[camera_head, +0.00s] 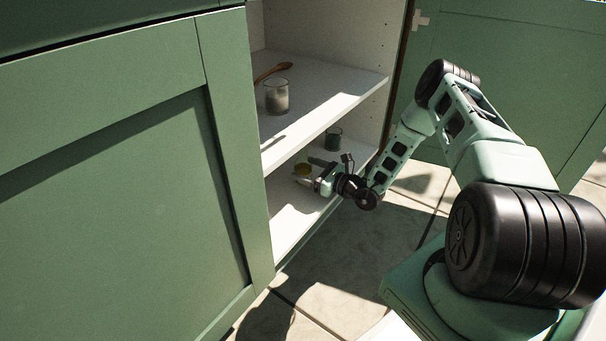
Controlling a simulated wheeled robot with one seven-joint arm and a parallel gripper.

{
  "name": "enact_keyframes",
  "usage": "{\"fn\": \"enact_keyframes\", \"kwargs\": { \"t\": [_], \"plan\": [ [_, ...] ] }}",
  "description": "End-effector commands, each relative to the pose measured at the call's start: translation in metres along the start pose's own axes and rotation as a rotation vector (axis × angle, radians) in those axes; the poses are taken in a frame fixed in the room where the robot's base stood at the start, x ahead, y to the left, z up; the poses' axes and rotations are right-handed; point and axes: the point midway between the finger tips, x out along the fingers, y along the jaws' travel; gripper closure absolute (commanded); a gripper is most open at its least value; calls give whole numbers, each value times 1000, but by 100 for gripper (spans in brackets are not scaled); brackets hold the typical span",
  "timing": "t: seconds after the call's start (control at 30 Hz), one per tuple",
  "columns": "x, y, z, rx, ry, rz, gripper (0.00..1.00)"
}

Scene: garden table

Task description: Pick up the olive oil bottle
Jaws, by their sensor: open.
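My gripper (312,173) reaches into the lower compartment of the open cabinet, low over its shelf. It is open. A small yellow-green round thing (302,169) is right at the fingertips, partly hidden by the gripper; it may be the olive oil bottle, but it is too small to tell. I cannot tell whether the fingers touch it.
A dark green cup-like container (333,140) stands behind my gripper on the lower shelf (286,215). The upper shelf (335,88) holds a glass jar (277,97) and a wooden spoon (270,72). Green cabinet doors flank the opening. Paving (335,280) lies in front.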

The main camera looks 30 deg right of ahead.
Motion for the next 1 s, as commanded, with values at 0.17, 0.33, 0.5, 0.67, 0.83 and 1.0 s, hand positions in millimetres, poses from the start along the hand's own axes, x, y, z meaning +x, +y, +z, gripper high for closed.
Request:
{"fn": "enact_keyframes", "kwargs": {
  "t": [0.17, 0.33, 0.5, 0.67, 0.83, 1.0],
  "plan": [
    [22, -1, -3, -3, -1, 2, 23],
    [37, -2, 0, -2, -1, 0, 23],
    [40, -2, 2, -1, -1, 0, 23],
    [39, -2, 2, -1, -1, 0, 40],
    [39, -2, 2, -1, 0, 0, 79],
    [39, -2, 3, -1, -1, 0, 79]
  ]
}}
